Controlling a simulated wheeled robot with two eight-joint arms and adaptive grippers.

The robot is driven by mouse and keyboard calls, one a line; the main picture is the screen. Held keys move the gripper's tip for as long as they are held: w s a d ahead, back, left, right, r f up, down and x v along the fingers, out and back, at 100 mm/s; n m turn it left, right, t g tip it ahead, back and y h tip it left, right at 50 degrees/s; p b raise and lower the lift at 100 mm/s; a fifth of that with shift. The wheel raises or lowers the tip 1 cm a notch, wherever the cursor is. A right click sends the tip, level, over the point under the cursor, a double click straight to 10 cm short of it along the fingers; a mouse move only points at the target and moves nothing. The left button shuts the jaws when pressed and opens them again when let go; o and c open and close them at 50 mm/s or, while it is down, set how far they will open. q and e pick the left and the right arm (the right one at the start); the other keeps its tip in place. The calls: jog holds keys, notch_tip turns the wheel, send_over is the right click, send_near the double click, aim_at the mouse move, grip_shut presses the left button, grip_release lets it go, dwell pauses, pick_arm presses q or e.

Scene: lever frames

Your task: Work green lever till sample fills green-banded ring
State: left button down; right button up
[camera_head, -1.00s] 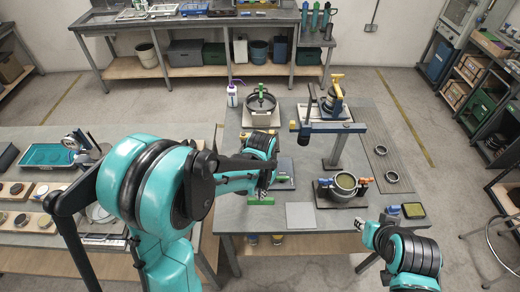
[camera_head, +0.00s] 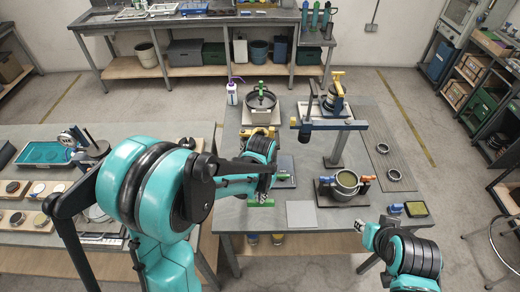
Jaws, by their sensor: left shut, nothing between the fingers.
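A green block (camera_head: 262,202), possibly part of the green lever, is low beside my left gripper (camera_head: 264,192). The gripper is shut and empty; its arm covers much of this area, and contact with the green part cannot be told. Another green upright piece (camera_head: 261,86) stands over a round dark pan (camera_head: 261,101) at the back. A metal ring or bowl (camera_head: 346,191) with a greenish-brown fill has a blue and an orange handle. I cannot make out which ring has a green band. My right gripper (camera_head: 367,233) is at the front right, apart from these things; its jaws are unclear.
Two small rings (camera_head: 390,175) and a square dish (camera_head: 415,209) lie right. A grey plate (camera_head: 301,214) lies front centre. A side bench (camera_head: 60,242) is left.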

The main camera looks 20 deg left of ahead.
pick_arm(q)
jog(key=f+b, duration=0.4)
jog(key=s+f+b, duration=0.1)
jog(key=f+b, duration=0.1)
jog(key=shift+d+f, duration=0.15)
jog(key=shift+f, duration=0.25)
jog(key=shift+r, duration=0.1)
notch_tip(320, 180, up, 14)
jog(key=w+p, duration=0.2)
jog(key=p, duration=0.8)
jog(key=shift+a+r+p, duration=0.15)
jog(key=shift+a+p, duration=0.15)
dwell(0.4)
jog(key=b, duration=0.2)
send_over(261, 206)
jog(key=w, duration=0.2)
jog(key=f, duration=0.5)
jog(key=shift+s+a, duration=0.1)
jog(key=shift+a, duration=0.2)
